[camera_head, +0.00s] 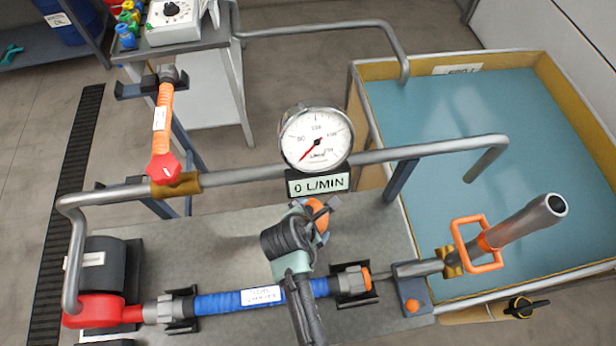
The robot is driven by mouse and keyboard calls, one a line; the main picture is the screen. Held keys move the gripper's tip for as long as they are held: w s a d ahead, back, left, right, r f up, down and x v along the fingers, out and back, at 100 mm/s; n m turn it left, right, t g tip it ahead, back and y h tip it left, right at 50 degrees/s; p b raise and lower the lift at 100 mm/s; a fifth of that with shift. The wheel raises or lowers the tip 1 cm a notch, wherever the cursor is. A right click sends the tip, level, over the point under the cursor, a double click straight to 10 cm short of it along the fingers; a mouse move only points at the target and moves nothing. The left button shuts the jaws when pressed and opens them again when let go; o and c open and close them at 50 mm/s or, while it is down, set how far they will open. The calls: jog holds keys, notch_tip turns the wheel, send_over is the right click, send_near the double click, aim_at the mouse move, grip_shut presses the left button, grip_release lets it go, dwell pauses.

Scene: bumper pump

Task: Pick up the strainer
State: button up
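I cannot tell for sure which item is the strainer. An orange rounded piece (318,217) shows at the end of my gripper (322,210), partly hidden by it, over the grey bench. My gripper's fingers are small and overlap this piece, so I cannot tell whether they hold it or are only in front of it. A grey metal tube (525,223) with an orange loop handle (462,245) slants up over the blue tank at the right, well apart from my gripper.
A round gauge (316,138) reading 0 L/MIN and a long metal pipe (420,150) stand behind my gripper. A blue hose (225,302) and red pump (95,310) lie at front left. The blue-filled tank (352,95) is at right. Some bench surface (235,235) is bare.

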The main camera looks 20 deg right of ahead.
grip_shut()
dwell(0.5)
